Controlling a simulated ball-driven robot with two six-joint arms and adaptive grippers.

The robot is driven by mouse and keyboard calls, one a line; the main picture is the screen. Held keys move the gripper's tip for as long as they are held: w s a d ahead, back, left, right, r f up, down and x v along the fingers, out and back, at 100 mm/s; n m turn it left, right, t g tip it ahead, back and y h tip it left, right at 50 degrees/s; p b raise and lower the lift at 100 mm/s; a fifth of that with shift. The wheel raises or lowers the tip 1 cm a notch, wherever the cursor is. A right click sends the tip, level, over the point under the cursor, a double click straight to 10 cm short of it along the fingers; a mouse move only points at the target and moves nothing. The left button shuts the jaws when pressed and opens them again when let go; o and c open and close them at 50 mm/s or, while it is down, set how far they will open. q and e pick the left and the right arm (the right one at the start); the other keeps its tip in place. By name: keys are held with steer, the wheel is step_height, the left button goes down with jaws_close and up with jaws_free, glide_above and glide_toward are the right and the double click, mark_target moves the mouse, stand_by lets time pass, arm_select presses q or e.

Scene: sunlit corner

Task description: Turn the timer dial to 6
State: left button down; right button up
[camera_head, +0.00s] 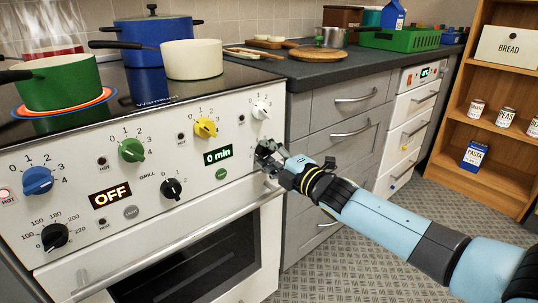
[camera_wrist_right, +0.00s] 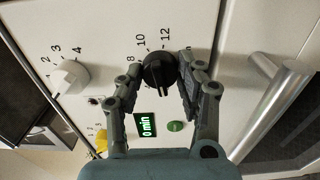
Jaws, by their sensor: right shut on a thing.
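The timer dial (camera_wrist_right: 160,71) is a black round knob on the white stove panel, with 8, 10 and 12 visible beside it in the right wrist view. Its grip ridge points down in that picture, and other scale numbers are hidden by the fingers. My right gripper (camera_head: 266,158) has its two fingers around the dial and is shut on it. In the head view the gripper covers the dial. The green timer display (camera_head: 217,155) reads 0 min. My left gripper is not in view.
White (camera_head: 261,110), yellow (camera_head: 205,127), green (camera_head: 131,150) and blue (camera_head: 38,180) knobs sit on the panel. A black grill knob (camera_head: 171,188) is left of the dial. The oven handle (camera_head: 180,244) runs below. Several pots stand on the hob.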

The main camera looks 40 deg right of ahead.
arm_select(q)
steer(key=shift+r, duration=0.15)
arm_select(e)
steer(key=m+p, duration=0.1)
steer(key=m, duration=0.2)
steer(key=shift+p, duration=0.35)
steer(key=m+p, duration=0.2)
steer(key=m, duration=0.2)
steer(key=shift+m, duration=0.3)
steer(key=m+p, duration=0.1)
steer(key=m, duration=0.3)
steer(key=shift+m, duration=0.3)
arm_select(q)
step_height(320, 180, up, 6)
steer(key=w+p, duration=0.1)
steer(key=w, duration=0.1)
arm_select(e)
steer(key=shift+f+m, duration=0.1)
steer(key=shift+m, duration=1.6)
steer(key=o, duration=1.1)
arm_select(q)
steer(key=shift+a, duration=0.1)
arm_select(e)
steer(key=shift+o, duration=0.2)
